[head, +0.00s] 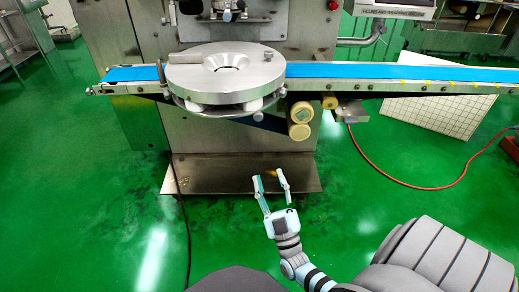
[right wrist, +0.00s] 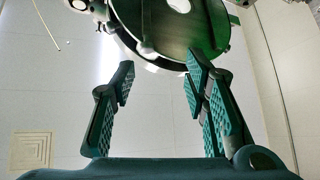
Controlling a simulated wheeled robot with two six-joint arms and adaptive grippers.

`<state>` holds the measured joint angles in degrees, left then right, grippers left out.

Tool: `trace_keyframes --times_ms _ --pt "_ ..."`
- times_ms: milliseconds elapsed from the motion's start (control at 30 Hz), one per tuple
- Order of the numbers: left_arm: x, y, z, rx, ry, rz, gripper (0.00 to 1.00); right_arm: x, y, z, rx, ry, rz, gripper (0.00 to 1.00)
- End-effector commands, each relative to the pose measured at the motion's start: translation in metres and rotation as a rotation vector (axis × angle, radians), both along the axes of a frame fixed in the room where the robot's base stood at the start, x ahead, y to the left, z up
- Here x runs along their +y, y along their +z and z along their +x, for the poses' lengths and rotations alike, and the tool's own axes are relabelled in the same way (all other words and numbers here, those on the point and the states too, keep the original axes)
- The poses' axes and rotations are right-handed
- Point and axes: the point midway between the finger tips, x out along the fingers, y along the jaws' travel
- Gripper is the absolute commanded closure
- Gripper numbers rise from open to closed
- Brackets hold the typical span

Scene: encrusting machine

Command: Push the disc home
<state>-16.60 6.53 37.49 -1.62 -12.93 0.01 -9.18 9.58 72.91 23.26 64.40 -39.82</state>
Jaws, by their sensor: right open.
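The round metal disc (head: 224,70) lies flat on the encrusting machine, over the blue conveyor belt. It has a hole in its middle and a bar on its upper left. Its underside (right wrist: 175,25) shows at the top of the right wrist view, beyond the fingertips. My right gripper (head: 269,184) is open and empty, in front of the machine and below the disc in the head view. Its two fingers stand apart in the right wrist view (right wrist: 158,85), with nothing between them. My left gripper is not in view.
The blue conveyor belt (head: 400,73) runs out to both sides of the disc. Cream rollers (head: 300,121) hang under it, right of the disc. A metal base plate (head: 240,175) lies low at the machine's front. A red cable (head: 400,180) crosses the green floor at right.

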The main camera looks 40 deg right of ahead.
Motion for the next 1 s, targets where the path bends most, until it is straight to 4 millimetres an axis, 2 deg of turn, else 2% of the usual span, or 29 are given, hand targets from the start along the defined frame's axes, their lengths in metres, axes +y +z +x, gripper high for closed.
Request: trace_keyframes --times_ms 33,167,400,600,800,1000 --pt "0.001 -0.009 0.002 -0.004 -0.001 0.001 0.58 -0.002 0.005 -0.004 -0.053 -0.02 -0.012 0.59" --pt "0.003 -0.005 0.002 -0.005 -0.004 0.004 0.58 -0.006 0.027 -0.001 -0.102 -0.039 -0.022 0.59" --pt "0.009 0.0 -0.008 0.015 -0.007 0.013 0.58 -0.022 0.07 0.042 -0.1 -0.036 -0.022 0.59" --pt "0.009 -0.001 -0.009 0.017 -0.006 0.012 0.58 -0.035 0.103 0.078 -0.096 -0.036 -0.021 0.59" --pt "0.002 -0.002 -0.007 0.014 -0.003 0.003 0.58 -0.04 0.115 0.092 -0.093 -0.035 -0.02 0.59" --pt "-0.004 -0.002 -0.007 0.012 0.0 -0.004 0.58 -0.04 0.116 0.093 -0.092 -0.036 -0.019 0.59"
